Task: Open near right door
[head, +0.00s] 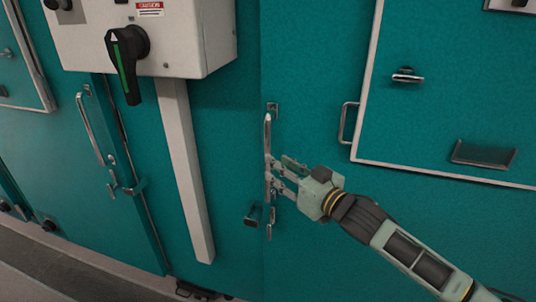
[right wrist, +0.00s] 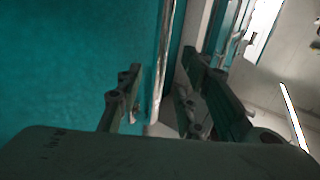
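The teal door (head: 310,80) carries a vertical metal bar handle (head: 267,140) along its left edge. My right gripper (head: 279,173) comes in from the right at the lower half of this handle. In the right wrist view its fingers (right wrist: 160,78) are spread apart, and the handle (right wrist: 163,60) stands between them. I see gaps beside the bar, so the fingers do not look closed on it; contact cannot be told. The door looks shut. My left gripper is not in view.
A grey control box (head: 185,40) with a black-and-green rotary switch (head: 126,60) sits up left. A grey conduit (head: 187,170) runs down from it. Another door handle (head: 90,130) is at left.

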